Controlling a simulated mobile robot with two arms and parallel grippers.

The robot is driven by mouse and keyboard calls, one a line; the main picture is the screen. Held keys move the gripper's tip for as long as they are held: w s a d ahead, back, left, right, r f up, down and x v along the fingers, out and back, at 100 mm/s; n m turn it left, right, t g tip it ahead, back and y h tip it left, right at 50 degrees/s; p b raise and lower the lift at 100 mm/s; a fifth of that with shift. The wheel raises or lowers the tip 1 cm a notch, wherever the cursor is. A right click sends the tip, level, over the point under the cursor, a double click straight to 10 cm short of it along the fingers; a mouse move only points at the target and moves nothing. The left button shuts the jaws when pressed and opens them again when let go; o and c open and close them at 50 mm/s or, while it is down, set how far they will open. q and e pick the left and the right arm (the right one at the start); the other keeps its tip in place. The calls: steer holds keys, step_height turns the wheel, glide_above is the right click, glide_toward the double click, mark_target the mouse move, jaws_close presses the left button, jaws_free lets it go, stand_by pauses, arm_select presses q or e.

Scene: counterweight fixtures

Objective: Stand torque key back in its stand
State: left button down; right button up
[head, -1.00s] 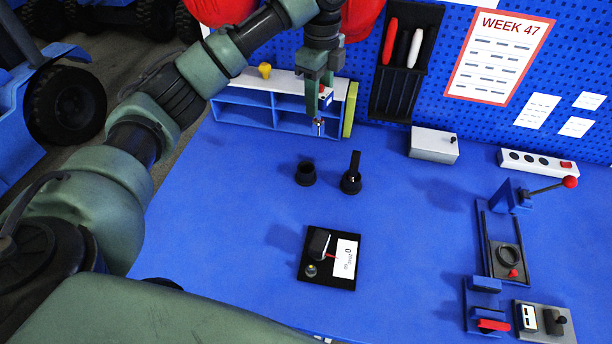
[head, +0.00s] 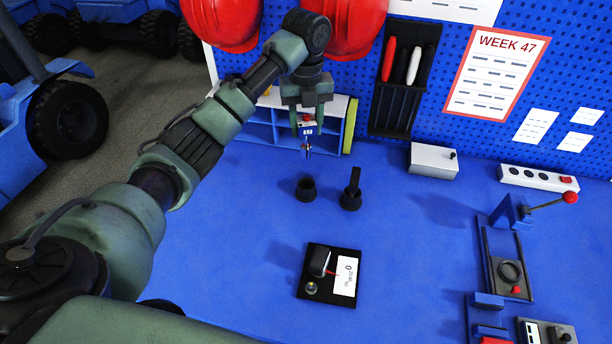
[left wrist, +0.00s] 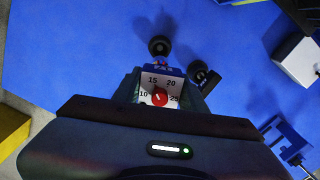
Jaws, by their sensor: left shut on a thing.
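My left gripper (head: 307,112) is shut on the torque key (head: 307,128) and holds it in the air, shaft down, behind the black cups in the head view. The left wrist view shows the key's white scale face with a red knob (left wrist: 160,98) between the fingers. One black round cup (head: 305,189) stands open and empty on the blue bench. A second black cup (head: 351,201) beside it has a tall black upright piece. I cannot tell for sure which cup is the key's stand. My right gripper is not in view.
A blue shelf (head: 262,133) with a yellow-green side stands behind the key. A black plate with a gauge and label (head: 314,288) lies nearer me. A grey box (head: 433,160), a socket strip (head: 537,178) and a lever clamp (head: 505,215) are to the right.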

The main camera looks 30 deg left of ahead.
mark_target(306, 154)
arm_select(q)
step_height(306, 154, down, 10)
steer(key=shift+r+p, duration=0.15)
steer(key=shift+p, duration=0.95)
step_height(306, 154, down, 5)
steer(key=shift+f+p, duration=0.15)
steer(key=shift+p, duration=0.2)
steer(key=shift+f+b, duration=0.3)
steer(key=shift+f, duration=0.3)
steer(key=c, duration=0.8)
jaws_free()
steer(key=shift+r, duration=0.15)
